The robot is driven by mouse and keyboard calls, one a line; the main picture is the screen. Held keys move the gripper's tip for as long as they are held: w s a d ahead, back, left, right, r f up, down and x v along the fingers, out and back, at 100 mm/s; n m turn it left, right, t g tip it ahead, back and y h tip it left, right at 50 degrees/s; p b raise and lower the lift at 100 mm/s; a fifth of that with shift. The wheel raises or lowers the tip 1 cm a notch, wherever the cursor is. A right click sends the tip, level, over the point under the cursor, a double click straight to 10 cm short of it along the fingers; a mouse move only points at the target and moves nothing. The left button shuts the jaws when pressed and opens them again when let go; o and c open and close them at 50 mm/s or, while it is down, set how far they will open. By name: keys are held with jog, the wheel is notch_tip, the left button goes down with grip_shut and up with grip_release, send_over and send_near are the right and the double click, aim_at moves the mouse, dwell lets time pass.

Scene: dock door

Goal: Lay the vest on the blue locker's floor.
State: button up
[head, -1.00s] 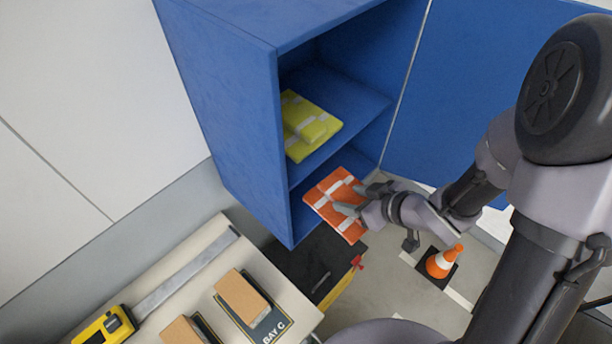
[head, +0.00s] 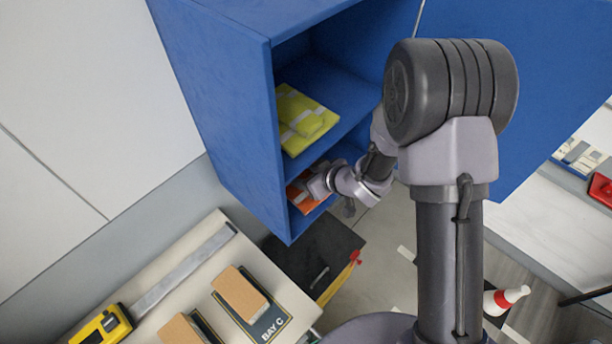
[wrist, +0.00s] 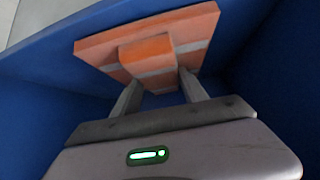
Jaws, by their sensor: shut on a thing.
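The orange vest with pale stripes (wrist: 150,55) is folded flat with a raised strip in its middle. In the wrist view, my gripper (wrist: 160,80) is shut on that strip. The vest is inside the lower compartment of the blue locker (head: 215,110). In the head view, only part of the orange vest (head: 304,200) shows, with my gripper's fingers hidden behind my wrist. The locker floor below is mostly hidden, and I cannot tell whether the vest touches it.
A folded yellow vest (head: 303,122) lies on the locker's shelf above. The open locker door (head: 540,90) stands at the right.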

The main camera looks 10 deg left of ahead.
jog(key=shift+a+f, duration=0.1)
jog(key=shift+a, duration=0.05)
jog(key=shift+f, duration=0.1)
jog(key=o, duration=1.5)
